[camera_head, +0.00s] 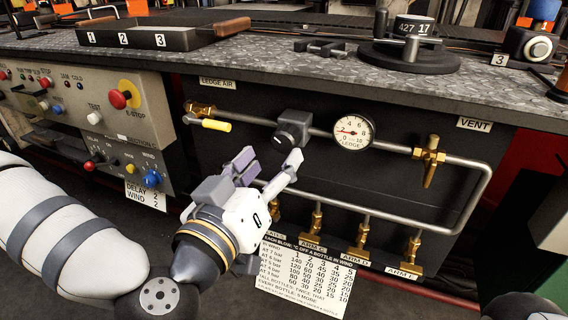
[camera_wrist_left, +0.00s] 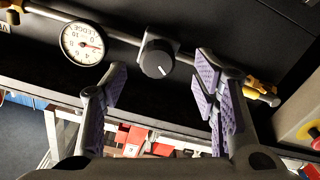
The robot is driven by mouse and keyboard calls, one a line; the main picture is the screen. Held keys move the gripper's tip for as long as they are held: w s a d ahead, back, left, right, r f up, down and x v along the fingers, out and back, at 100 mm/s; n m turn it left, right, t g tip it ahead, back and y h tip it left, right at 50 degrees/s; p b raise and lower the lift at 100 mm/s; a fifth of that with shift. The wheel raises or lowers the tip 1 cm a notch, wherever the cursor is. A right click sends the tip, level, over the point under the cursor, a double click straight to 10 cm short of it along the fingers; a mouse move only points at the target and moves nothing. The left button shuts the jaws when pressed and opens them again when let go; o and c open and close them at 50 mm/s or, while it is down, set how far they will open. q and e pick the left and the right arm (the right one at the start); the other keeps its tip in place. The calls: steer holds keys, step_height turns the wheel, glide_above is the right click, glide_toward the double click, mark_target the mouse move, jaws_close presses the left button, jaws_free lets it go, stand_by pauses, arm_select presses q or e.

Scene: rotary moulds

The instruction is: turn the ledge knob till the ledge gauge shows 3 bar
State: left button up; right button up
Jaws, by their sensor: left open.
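The ledge knob (camera_head: 291,130) is a dark round knob on a grey block in the pipe under the ledge. The ledge gauge (camera_head: 354,132) is a white dial to its right; its red needle points left, near the 2 mark, as far as I can read. My left gripper (camera_head: 269,160) is open and empty, just below and in front of the knob, apart from it. In the left wrist view the knob (camera_wrist_left: 156,60) shows between and beyond the two purple-padded fingers (camera_wrist_left: 162,82), its white mark pointing down-right. The gauge (camera_wrist_left: 82,44) is upside down there. My right gripper is not in view.
A yellow-handled valve (camera_head: 215,125) is left of the knob and a brass valve (camera_head: 429,158) right of the gauge. A lower pipe (camera_head: 390,217) with several brass valves runs below. A control panel (camera_head: 90,105) stands left. The ledge top (camera_head: 270,55) overhangs the knob.

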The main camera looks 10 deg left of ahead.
mark_target(282, 143)
arm_select(q)
steer(key=x, duration=0.5)
steer(key=shift+w+d+r, duration=0.1)
steer(key=shift+w+r, duration=0.1)
steer(key=shift+r, duration=0.1)
steer(key=c, duration=1.2)
steer(key=shift+o, duration=0.2)
steer(key=shift+n, duration=0.3)
